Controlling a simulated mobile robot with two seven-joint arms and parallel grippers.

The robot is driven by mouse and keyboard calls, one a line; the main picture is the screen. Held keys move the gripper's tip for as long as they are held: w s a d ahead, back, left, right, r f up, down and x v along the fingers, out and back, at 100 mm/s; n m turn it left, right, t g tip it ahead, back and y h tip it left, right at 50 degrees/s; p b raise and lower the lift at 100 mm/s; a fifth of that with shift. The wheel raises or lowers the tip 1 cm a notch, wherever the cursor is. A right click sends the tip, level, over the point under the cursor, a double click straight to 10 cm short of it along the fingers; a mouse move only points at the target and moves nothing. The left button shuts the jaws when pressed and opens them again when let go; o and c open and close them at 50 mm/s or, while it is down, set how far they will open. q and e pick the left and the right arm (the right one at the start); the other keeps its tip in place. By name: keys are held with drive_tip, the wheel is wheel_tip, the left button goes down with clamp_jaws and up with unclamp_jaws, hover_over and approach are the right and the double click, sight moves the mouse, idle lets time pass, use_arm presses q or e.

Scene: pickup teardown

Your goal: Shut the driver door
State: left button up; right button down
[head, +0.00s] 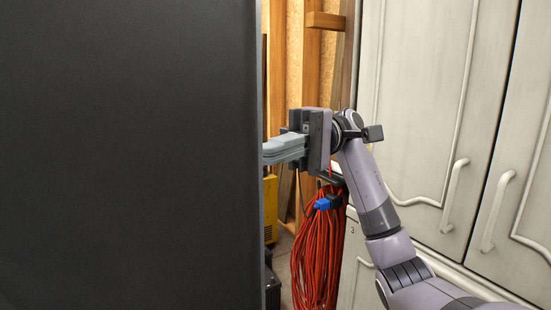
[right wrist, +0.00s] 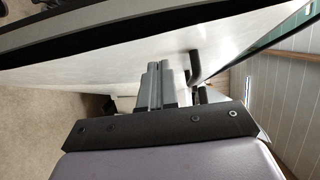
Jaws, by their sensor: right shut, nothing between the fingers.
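A large dark panel (head: 130,155), which looks like the driver door seen from very close, fills the left half of the head view. My right gripper (head: 270,153) is shut and empty at the panel's right edge. Its fingers point left, and their tips end at that edge or pass behind it; I cannot tell which, nor whether they touch. In the right wrist view the shut fingers (right wrist: 160,72) point at a pale panel surface (right wrist: 125,62) with a dark border. A black handle-like bar (right wrist: 195,68) is just right of the fingers. My left gripper is not in view.
Pale cabinets with handles (head: 455,183) stand at the right, behind my right arm. A coil of red cable (head: 318,255) hangs below the gripper. A yellow box (head: 270,208) and wooden framing (head: 325,21) show behind. In the right wrist view the floor (right wrist: 40,120) is clear at the left.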

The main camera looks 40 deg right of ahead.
drive_tip(key=shift+s+a, duration=1.6)
drive_tip(key=shift+a, duration=0.1)
